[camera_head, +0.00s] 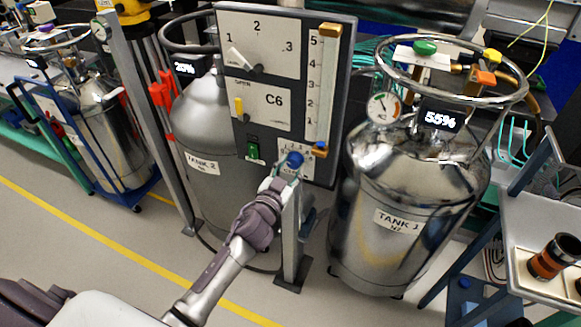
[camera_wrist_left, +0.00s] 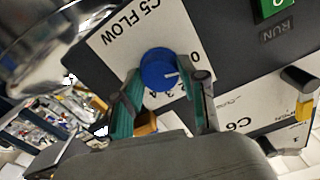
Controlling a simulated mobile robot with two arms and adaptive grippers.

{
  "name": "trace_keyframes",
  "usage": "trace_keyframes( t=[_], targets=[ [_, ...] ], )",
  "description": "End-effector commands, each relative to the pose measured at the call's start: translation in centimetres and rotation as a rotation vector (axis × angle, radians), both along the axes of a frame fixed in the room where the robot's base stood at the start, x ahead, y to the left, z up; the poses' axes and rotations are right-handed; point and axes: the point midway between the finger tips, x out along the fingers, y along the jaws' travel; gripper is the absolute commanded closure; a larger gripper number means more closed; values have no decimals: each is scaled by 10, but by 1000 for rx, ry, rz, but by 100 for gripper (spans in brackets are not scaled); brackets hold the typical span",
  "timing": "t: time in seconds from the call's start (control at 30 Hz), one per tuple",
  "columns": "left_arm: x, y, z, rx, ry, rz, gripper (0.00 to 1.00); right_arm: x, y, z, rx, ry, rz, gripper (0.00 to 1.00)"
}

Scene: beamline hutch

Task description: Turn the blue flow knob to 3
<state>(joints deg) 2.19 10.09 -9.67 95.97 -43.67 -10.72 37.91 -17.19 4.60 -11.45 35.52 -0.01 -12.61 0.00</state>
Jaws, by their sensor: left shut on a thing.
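The blue flow knob (camera_head: 295,159) sits low on the grey control panel. It also shows in the left wrist view (camera_wrist_left: 157,70), on a white plate marked C5 FLOW (camera_wrist_left: 125,38). The knob's white pointer line faces right in that view, nearer the 0 than the other numbers I can make out. Some scale numbers are hidden by the knob and fingers. My left gripper (camera_wrist_left: 160,97) has one finger on each side of the knob and is shut on it. In the head view the left gripper (camera_head: 284,174) reaches the panel from below. My right gripper is out of view.
A green RUN switch (camera_head: 253,149) and the C6 plate (camera_head: 264,104) with a yellow lever are close to the knob. Tank 1 (camera_head: 400,235) stands right of the panel, tank 2 (camera_head: 215,190) behind its left side. A grey post (camera_head: 291,235) stands below the knob.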

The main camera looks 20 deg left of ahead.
Motion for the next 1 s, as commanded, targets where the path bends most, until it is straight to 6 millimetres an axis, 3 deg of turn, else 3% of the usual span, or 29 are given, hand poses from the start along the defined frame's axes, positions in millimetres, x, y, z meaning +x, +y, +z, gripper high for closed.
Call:
trace_keyframes(
  t=[0.37,1.0],
  targets=[
    [0,0,0,190,-6,-1,93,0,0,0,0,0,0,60],
    [0,0,0,792,-28,-1,93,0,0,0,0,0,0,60]
  ],
)
